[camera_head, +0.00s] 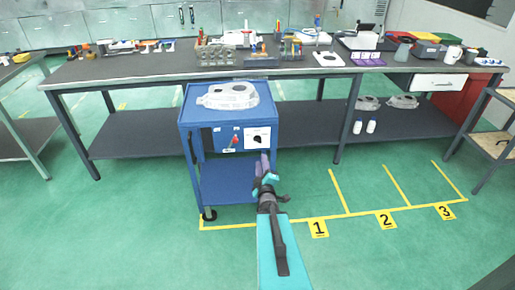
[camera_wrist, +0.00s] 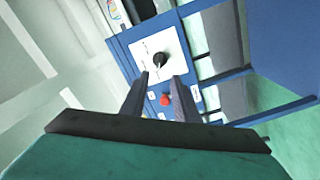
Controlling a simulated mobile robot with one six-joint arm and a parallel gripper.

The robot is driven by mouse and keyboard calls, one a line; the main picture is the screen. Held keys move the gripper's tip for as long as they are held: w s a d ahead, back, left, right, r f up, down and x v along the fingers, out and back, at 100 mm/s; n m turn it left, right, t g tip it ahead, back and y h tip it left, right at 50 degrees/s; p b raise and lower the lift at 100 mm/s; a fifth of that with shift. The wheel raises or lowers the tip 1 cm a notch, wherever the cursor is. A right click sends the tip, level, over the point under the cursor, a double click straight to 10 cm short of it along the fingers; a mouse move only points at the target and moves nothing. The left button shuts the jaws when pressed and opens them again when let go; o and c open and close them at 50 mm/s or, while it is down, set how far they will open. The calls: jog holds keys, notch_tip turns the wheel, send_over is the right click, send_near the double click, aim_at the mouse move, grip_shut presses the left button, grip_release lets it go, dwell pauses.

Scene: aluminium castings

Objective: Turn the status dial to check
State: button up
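The status dial (camera_head: 257,138) is a dark knob on a white square plate, on the front panel of a blue cart (camera_head: 183,110). In the wrist view, the black dial knob (camera_wrist: 160,59) is beyond the fingertips, roughly in line with the gap between them. My gripper (camera_head: 265,160) is in front of the cart, just below the dial plate. In the wrist view, my gripper (camera_wrist: 160,80) is open, with an empty gap between its fingers. I cannot read the dial's labels or tell its setting.
A red control (camera_head: 234,140) sits left of the dial; it shows below the knob in the wrist view (camera_wrist: 165,99). A long workbench (camera_head: 150,70) stands behind. Green floor with numbered yellow bays is clear at right.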

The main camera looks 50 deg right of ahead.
aim_at(258, 142)
jog(key=b+x, duration=0.5)
jog(key=b, duration=0.2)
jog(key=shift+f, duration=0.15)
dwell(0.3)
jog(key=b+x, duration=0.2)
jog(key=b, duration=0.6)
jog(key=shift+w, duration=0.1)
jog(key=b+x, duration=0.2)
jog(key=b, duration=0.3)
jog(key=shift+w+d, duration=0.25)
jog(key=shift+d, duration=0.05)
dwell(0.3)
jog(key=shift+b+x, duration=0.3)
jog(key=shift+x, duration=1.15)
